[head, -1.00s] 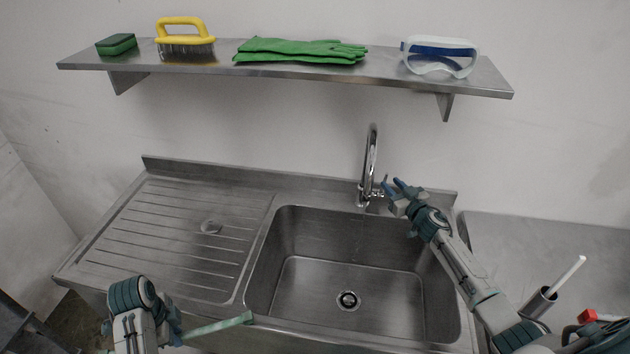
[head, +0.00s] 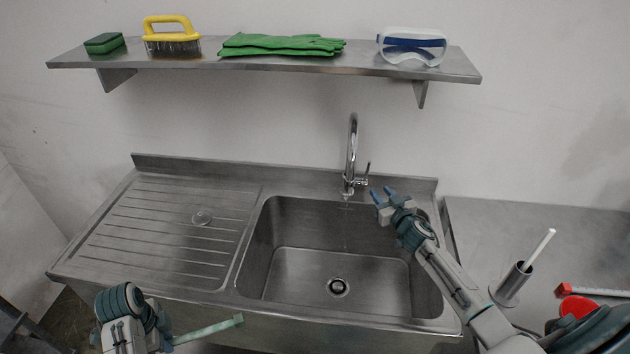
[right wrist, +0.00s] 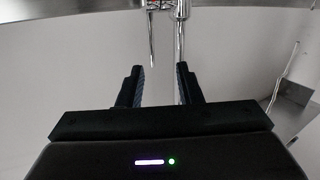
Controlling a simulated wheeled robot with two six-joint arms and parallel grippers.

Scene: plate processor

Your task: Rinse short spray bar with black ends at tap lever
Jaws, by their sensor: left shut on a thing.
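The spray bar (head: 208,330) is a short pale green bar at the bottom left of the head view. My left gripper (head: 168,341) is shut on its left part, low in front of the sink unit. Black ends cannot be made out on it. The tap (head: 352,150) stands behind the basin, its small lever (head: 367,169) upright on its right side. A faint thin streak, apparently water, hangs below the spout. My right gripper (head: 382,195) is open and empty, in front of and below the lever, apart from it. Its spread fingers (right wrist: 160,85) show in the right wrist view.
The sink basin (head: 300,285) is empty around its drain. A metal cup with a white stick (head: 513,283) stands on the right counter. A shelf (head: 270,62) with cleaning gear hangs above.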

